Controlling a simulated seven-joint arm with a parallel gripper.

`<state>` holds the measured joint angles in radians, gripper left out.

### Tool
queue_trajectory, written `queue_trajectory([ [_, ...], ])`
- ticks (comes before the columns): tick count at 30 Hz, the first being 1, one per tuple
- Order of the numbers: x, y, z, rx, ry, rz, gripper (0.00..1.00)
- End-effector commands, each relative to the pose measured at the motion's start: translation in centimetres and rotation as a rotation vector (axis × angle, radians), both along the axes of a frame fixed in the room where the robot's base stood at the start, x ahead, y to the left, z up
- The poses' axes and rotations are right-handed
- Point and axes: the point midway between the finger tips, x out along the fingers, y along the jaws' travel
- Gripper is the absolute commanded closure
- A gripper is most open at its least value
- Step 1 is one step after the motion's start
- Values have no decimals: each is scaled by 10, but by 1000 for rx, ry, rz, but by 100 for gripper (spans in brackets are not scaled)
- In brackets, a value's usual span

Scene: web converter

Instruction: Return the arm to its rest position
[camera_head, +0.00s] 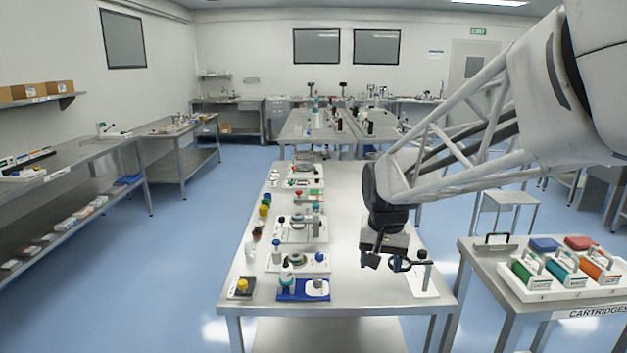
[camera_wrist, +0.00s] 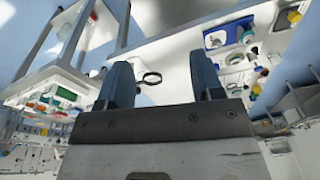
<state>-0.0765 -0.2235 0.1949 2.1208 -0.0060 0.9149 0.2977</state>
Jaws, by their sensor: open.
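My gripper (camera_head: 372,263) hangs over the right side of the near steel table (camera_head: 352,290) in the head view, at the end of my arm that reaches in from the upper right. In the wrist view its two fingers (camera_wrist: 163,82) stand apart, with nothing between them but the view of the table and a dark ring (camera_wrist: 151,78) beyond. A small stand with a white base (camera_head: 422,282) is close to the right of the gripper; whether they touch cannot be told.
A blue tray (camera_head: 303,290), a yellow-topped item (camera_head: 242,286) and several white-based devices line the table's left side. A cart with green, teal and orange cartridges (camera_head: 563,270) stands at the right. The table's middle strip and the floor (camera_head: 185,250) at left are clear.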

Motion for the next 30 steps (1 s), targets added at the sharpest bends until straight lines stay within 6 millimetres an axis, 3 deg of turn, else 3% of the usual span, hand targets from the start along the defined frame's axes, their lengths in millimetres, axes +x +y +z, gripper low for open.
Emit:
queue_trajectory([
  [14, -122, -27, 14, -19, -48, 87, 40],
  [24, -205, -39, 5, -38, -78, 150, 40],
  [30, -240, -44, -4, -47, -91, 178, 40],
])
